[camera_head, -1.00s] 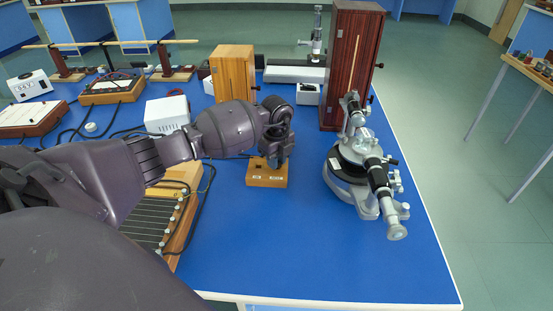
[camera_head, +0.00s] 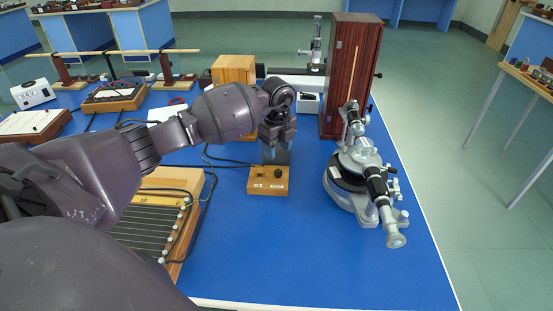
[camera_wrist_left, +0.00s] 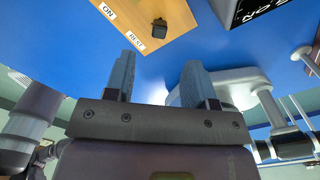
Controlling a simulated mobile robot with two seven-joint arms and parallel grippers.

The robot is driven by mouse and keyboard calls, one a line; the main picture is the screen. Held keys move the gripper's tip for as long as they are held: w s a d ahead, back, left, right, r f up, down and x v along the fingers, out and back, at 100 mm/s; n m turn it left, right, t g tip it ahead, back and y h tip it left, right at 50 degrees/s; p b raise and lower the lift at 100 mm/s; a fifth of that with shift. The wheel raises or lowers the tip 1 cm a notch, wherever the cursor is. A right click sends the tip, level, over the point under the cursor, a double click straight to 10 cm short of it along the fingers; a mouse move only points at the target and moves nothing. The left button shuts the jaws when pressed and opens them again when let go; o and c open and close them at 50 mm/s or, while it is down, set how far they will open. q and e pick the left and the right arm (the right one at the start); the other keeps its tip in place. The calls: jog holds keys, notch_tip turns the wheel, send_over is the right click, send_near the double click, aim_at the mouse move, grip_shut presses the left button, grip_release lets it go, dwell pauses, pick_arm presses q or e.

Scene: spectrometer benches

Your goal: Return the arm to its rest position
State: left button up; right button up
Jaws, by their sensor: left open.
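My left arm comes in from the left in the head view, and its gripper (camera_head: 278,136) hangs fingers-down above and just behind a small wooden switch box (camera_head: 267,187). In the left wrist view the two fingers of the gripper (camera_wrist_left: 161,78) stand wide apart with nothing between them. The box (camera_wrist_left: 135,18) shows there at the top, with a dark knob and a label reading ON, apart from the fingers. My right gripper is out of view.
A spectrometer (camera_head: 360,178) stands to the right of the gripper. A tall dark-red wooden case (camera_head: 348,80) and a lighter wooden box (camera_head: 233,70) stand behind. A wire board (camera_head: 150,225) lies under my forearm. The blue bench front (camera_head: 300,250) is clear.

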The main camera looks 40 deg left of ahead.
pick_arm(q)
jog(key=shift+r, duration=1.5)
jog(key=shift+s, duration=0.1)
